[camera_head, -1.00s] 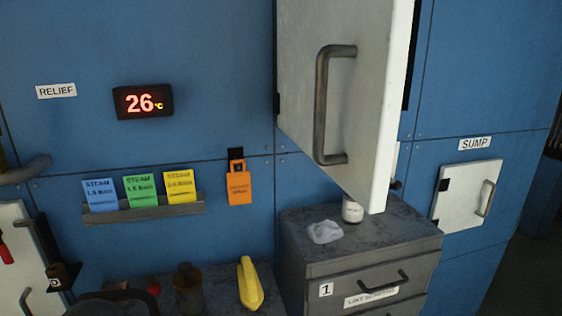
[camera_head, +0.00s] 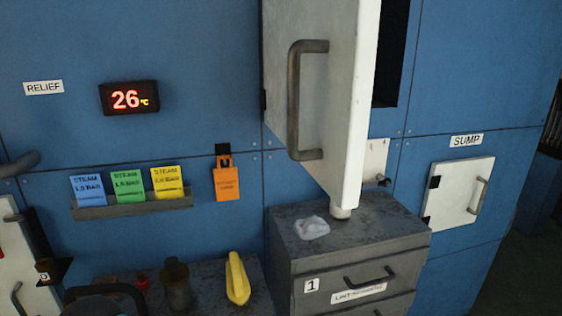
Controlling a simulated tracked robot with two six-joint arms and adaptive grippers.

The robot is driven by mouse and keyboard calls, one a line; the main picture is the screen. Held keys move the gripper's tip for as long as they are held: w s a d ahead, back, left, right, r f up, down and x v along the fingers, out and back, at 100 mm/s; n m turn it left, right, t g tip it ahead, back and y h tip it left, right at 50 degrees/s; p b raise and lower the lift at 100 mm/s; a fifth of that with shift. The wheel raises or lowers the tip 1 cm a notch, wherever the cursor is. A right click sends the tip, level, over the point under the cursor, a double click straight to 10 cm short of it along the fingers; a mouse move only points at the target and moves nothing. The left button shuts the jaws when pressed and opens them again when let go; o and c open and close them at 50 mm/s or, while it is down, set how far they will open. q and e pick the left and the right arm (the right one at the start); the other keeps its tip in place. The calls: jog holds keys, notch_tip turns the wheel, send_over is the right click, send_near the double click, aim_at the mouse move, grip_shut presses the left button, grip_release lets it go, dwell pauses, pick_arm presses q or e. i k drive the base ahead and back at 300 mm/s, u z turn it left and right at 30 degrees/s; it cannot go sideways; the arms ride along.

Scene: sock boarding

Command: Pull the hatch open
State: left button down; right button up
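A large white hatch door (camera_head: 325,110) with a dark bar handle (camera_head: 302,100) stands swung out from the blue wall at upper middle. It is hinged on its left, and a dark opening (camera_head: 393,55) shows past its right edge. A smaller white hatch (camera_head: 458,194) under the SUMP label (camera_head: 466,140) is closed, with a handle on its right side. Neither of my grippers can be seen.
A grey drawer cabinet (camera_head: 350,248) stands below the open door, with a crumpled pale lump (camera_head: 311,227) on top.

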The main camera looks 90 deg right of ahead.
aim_at(455, 190)
jog(key=k, duration=1.55)
jog(key=u, duration=0.3)
jog(key=i, duration=0.2)
jog(key=z, duration=2.65)
jog(key=k, duration=0.5)
jog(key=z, duration=0.4)
jog(key=i, duration=1.3)
jog(key=u, duration=0.25)
